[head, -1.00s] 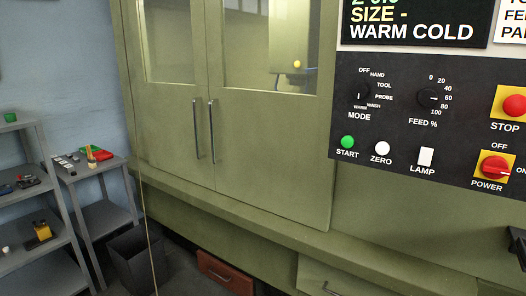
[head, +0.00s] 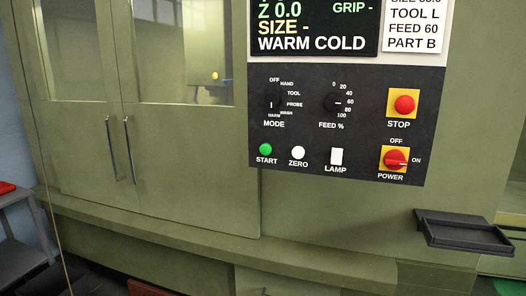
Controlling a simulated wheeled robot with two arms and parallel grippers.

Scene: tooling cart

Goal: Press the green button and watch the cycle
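The green START button (head: 265,149) sits at the lower left of the dark control panel (head: 300,178), on the front of the olive machine (head: 190,195). The white ZERO button (head: 298,153) is just right of it. The machine's double doors (head: 75,130) are closed, with two vertical handles. Through the right door's window (head: 180,45) a small yellow round thing (head: 215,76) shows. The display (head: 310,30) above the panel reads SIZE - and WARM COLD. Neither of my grippers is in the head view.
A dark tray (head: 465,232) juts out at the right. A grey table (head: 18,225) stands at the left.

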